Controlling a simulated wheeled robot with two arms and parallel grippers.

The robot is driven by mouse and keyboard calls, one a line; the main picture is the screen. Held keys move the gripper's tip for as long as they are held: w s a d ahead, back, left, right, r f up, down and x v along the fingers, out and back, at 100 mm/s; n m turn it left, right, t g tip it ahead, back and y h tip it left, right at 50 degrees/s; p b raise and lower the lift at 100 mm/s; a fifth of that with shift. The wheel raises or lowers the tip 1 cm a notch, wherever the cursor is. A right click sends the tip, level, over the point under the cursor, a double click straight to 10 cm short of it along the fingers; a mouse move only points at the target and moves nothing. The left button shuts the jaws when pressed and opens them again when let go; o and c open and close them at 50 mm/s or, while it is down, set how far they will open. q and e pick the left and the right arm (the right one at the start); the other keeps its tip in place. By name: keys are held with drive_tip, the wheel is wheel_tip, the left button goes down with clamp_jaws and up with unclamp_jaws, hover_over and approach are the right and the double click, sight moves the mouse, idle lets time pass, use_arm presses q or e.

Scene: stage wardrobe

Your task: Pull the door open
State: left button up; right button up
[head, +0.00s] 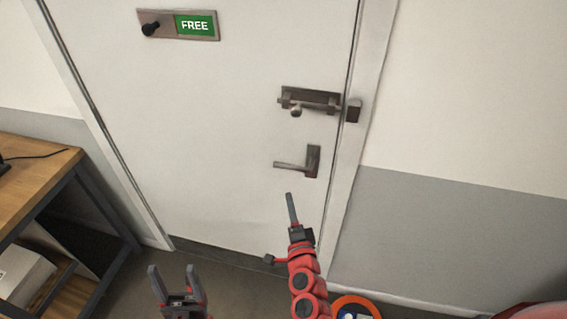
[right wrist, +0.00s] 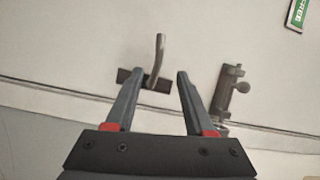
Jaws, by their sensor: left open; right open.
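The white door (head: 220,130) appears shut in its frame. Its lever handle (head: 292,165) sits low at the right edge, the lever pointing left; it also shows in the right wrist view (right wrist: 159,60). A slide bolt (head: 310,98) is mounted above the handle, with its keeper (head: 352,110) on the frame; its bar appears to reach the keeper. My right gripper (head: 291,197) is just below the handle in the head view, seen edge-on. In the right wrist view it is open (right wrist: 157,72), the handle ahead between its fingers, apparently not touched. My left gripper (head: 173,270) is open and empty, low and left.
A sign reading FREE (head: 180,24) with a dark knob is on the upper door. A wooden-topped table (head: 45,170) with a metal frame stands at the left. An orange-rimmed round object (head: 356,304) lies on the floor near the right arm. The wall right of the frame is bare.

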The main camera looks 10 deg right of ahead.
sight(284, 168)
drive_tip(key=shift+w+a+p, duration=0.2)
drive_tip(key=shift+w+p, duration=1.5)
drive_tip(key=shift+w, duration=6.25)
clamp_jaws()
